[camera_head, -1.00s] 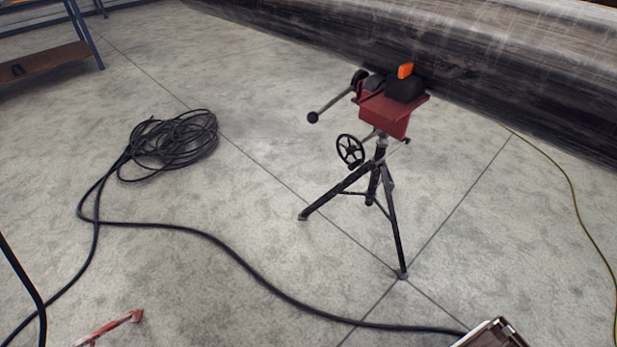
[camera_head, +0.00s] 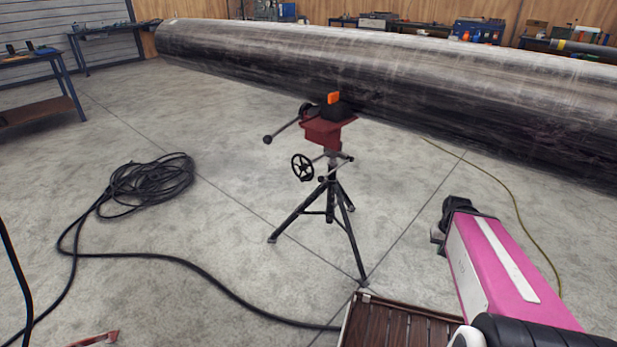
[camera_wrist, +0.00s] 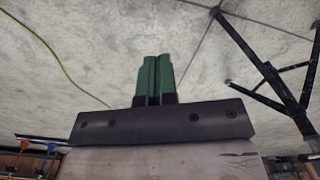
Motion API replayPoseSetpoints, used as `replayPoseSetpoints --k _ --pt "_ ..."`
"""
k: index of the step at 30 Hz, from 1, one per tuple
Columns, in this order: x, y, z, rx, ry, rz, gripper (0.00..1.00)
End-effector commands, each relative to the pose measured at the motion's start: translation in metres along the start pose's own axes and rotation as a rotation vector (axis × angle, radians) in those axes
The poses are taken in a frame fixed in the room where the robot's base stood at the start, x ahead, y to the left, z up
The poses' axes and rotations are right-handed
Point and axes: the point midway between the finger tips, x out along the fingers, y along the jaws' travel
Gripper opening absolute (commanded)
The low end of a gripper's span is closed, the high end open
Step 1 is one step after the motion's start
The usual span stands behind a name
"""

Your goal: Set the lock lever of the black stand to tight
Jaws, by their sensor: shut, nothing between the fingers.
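The black stand (camera_head: 331,205) is an upright tripod on the concrete floor, with a red head (camera_head: 323,133), a spoked handwheel (camera_head: 302,167) and a long rod ending in a black ball (camera_head: 267,139). A small bar (camera_head: 343,158) sticks out at the collar below the head; I cannot tell which part is the lock lever or how it is set. My gripper shows in the wrist view with green fingers (camera_wrist: 154,78) shut together and empty, apart from the stand. In that view the stand's dark legs (camera_wrist: 268,72) are at the right.
A large dark pipe (camera_head: 400,85) lies behind the stand. A black cable coil (camera_head: 150,183) lies at the left, its cable crossing the front floor. A brown slatted box (camera_head: 395,325) is at the bottom. A thin yellow cable (camera_head: 515,200) runs at right.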

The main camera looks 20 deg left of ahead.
Motion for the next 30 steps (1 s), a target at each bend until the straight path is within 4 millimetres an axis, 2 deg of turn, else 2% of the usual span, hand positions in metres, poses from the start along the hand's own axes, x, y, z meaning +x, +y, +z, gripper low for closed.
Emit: replayPoseSetpoints --k 8,11,13,14,17,18,22,24,27,30 --pt "0.0 -0.001 -0.001 -0.002 0.001 -0.002 0.0" --pt "-0.002 -0.013 -0.013 -0.04 0.017 -0.029 0.0" --pt "-0.007 -0.033 -0.031 -0.105 0.044 -0.075 0.0" --pt "-0.01 -0.045 -0.042 -0.145 0.061 -0.102 0.0" --pt "-0.028 -0.101 -0.084 -0.313 0.144 -0.217 0.0" --pt "-0.038 -0.128 -0.101 -0.39 0.187 -0.268 0.0" --pt "-0.079 -0.216 -0.147 -0.632 0.341 -0.422 0.0" --pt "-0.103 -0.26 -0.165 -0.744 0.427 -0.492 0.0" --pt "-0.134 -0.312 -0.182 -0.871 0.536 -0.57 0.0" --pt "-0.158 -0.347 -0.191 -0.955 0.617 -0.623 0.0"
